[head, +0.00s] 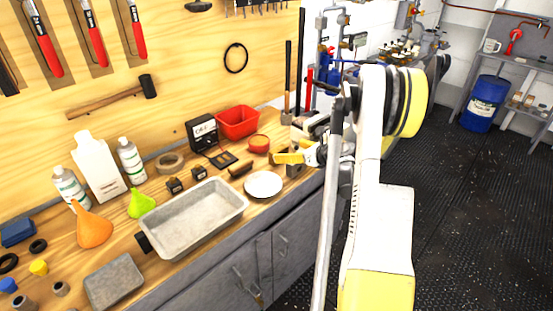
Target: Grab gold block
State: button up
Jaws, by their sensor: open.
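My gripper (291,158) is over the right end of the wooden bench, with its yellow fingers pointing left. It is open, but the gap between the fingers is hard to make out at this size. A brownish-gold block (278,153) shows just behind the yellow fingertip, partly hidden by it. I cannot tell for sure that it is the gold block, or whether the finger touches it. A white plate (263,185) lies in front and to the left of the gripper.
A red bin (238,122), a small orange-red bowl (258,144) and a black meter (203,132) stand left of the gripper. A grey metal tray (196,214) fills the bench middle. Bottles, funnels and small parts crowd the left. Tall-handled tools (287,85) stand behind the gripper.

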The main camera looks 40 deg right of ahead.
aim_at(282, 150)
jog(key=x, duration=0.2)
jog(key=b+x, duration=0.1)
jog(key=x, duration=0.1)
jog(key=b+x, duration=0.1)
jog(key=x, duration=0.1)
jog(key=shift+w+f, duration=0.2)
jog(key=shift+f, duration=0.2)
jog(key=shift+s+r, duration=0.1)
jog(key=shift+c, duration=0.7)
jog(key=c, duration=1.4)
